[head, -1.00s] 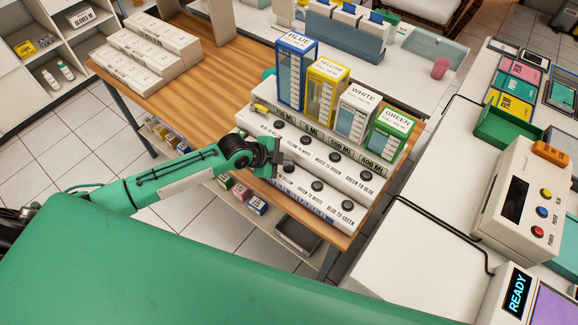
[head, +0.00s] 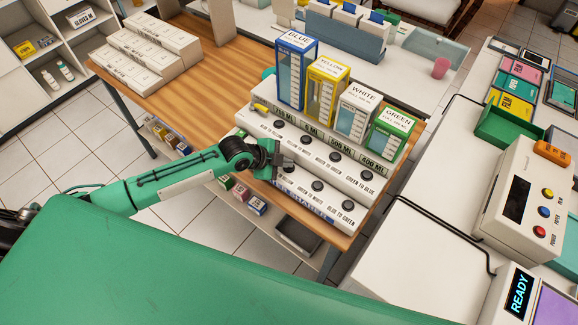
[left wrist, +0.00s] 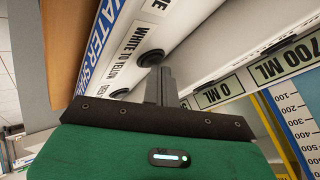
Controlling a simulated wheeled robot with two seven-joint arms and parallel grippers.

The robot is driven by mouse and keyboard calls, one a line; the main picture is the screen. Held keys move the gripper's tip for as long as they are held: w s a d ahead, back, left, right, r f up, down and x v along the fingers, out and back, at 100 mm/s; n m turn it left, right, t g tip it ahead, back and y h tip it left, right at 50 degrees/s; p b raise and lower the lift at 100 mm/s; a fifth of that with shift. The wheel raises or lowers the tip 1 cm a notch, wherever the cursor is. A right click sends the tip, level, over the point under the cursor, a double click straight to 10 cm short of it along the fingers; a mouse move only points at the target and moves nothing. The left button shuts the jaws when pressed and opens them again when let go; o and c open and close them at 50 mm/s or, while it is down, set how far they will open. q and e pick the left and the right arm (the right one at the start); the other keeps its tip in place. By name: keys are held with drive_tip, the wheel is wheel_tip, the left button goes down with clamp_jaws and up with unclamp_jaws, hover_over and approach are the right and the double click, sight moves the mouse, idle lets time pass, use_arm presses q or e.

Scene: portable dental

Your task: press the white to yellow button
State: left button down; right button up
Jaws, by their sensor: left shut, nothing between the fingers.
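The white panel (head: 330,172) on the wooden table carries two stepped rows of black buttons. In the left wrist view, the WHITE TO YELLOW label (left wrist: 133,42) is beside a black button (left wrist: 150,57). My left gripper (head: 283,165) is shut and empty, at the lower row in the head view. In the left wrist view its fingertips (left wrist: 160,74) overlap the edge of that button; I cannot tell whether they touch it. In the head view the gripper hides that label. My right gripper is not in view.
Blue (head: 296,72), yellow (head: 327,88), white (head: 358,110) and green (head: 391,133) containers stand behind the buttons, above volume displays. White boxes (head: 150,55) sit at the table's far left. A white device (head: 525,200) stands on the right counter.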

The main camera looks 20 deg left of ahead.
use_arm(q)
drive_tip(key=shift+f, duration=0.2)
idle(0.3)
drive_tip(key=shift+r, duration=0.15)
drive_tip(key=shift+r+p, duration=0.65)
drive_tip(key=shift+r, duration=0.05)
drive_tip(key=shift+r, duration=0.1)
wheel_tip(320, 180, up, 5)
drive_tip(key=p, duration=0.4)
